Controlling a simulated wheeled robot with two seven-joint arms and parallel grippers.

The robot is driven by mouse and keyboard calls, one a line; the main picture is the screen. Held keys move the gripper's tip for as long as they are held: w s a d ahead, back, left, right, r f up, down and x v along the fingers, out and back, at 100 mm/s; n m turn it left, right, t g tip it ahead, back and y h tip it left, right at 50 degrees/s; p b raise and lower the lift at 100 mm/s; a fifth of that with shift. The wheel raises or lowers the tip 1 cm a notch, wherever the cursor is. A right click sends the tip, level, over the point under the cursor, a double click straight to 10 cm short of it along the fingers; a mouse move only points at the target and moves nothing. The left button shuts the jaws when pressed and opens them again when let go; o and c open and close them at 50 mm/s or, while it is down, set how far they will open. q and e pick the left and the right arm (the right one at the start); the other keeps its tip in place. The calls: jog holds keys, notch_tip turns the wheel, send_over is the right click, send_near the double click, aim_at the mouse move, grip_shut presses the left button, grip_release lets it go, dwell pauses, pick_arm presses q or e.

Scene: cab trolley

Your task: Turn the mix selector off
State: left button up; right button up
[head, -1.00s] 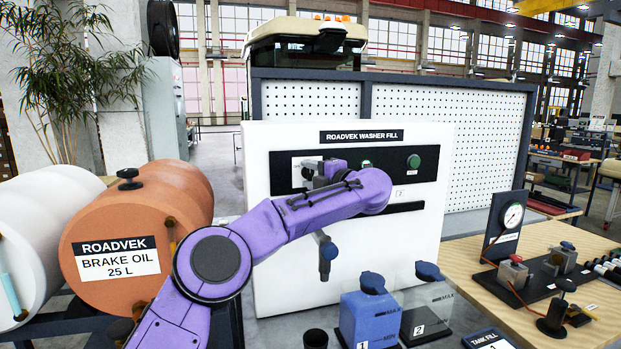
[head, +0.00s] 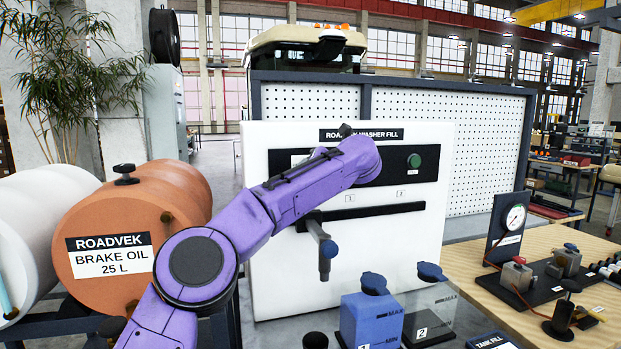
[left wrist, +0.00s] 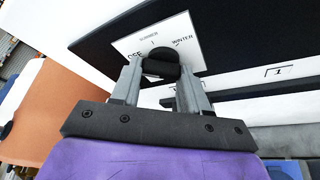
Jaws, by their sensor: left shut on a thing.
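The mix selector is a black knob (left wrist: 162,66) on a white plate (left wrist: 135,44) in the left wrist view. The plate has lettering, with WINTER legible; the text beside the knob is partly covered. My left gripper (left wrist: 160,80) has its two grey fingers on either side of the knob and is shut on it. Which mark the knob points to cannot be told. In the head view my purple left arm covers the selector and gripper. The white panel (head: 290,220) labelled ROADVEK WASHER FILL carries a dark strip (head: 430,170). My right gripper is not in view.
A green button (head: 414,160) is on the strip to the right. A blue tank (head: 370,318) and a clear tank (head: 430,300) stand below. An orange brake oil drum (head: 135,235) stands left.

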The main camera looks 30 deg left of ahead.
pick_arm(q)
jog(key=shift+r+n+h, duration=0.25)
jog(key=shift+n+h, duration=0.05)
jog(key=shift+n, duration=0.1)
jog(key=shift+b, duration=0.3)
jog(key=o, duration=0.9)
jog(key=shift+o, duration=0.8)
jog(key=shift+f, duration=0.1)
jog(key=shift+d, duration=0.1)
jog(key=b+v, duration=0.3)
jog(key=v, duration=0.7)
jog(key=shift+s, duration=0.25)
